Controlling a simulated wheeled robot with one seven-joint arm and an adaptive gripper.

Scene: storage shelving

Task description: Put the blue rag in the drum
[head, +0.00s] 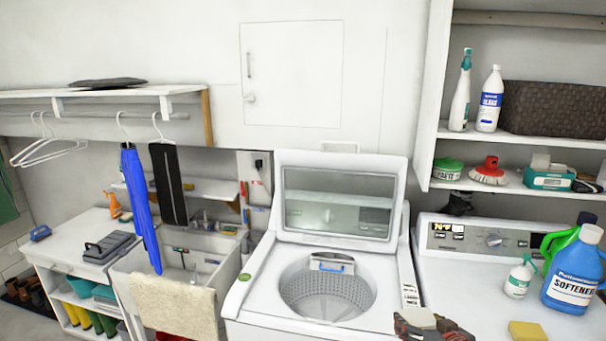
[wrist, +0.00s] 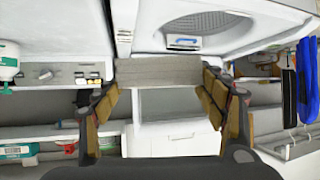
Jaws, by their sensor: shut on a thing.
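A long blue cloth (head: 140,205), the only rag-like blue thing I see, hangs from a hanger above the sink at left; it also shows at the right edge of the wrist view (wrist: 306,80). The washer's drum (head: 325,292) is open under a raised lid (head: 340,200); its rim shows at the top of the wrist view. My gripper (head: 432,326) is at the washer's front right, partly cut off. In the wrist view my gripper (wrist: 160,85) is shut on a flat pale beige-grey piece (wrist: 160,70), whose kind I cannot tell.
A small blue-and-white item (head: 331,263) sits at the drum's back rim. A softener bottle (head: 575,272), a small spray bottle (head: 519,280) and a yellow sponge (head: 527,331) stand at right. A beige towel (head: 175,307) hangs over the sink front.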

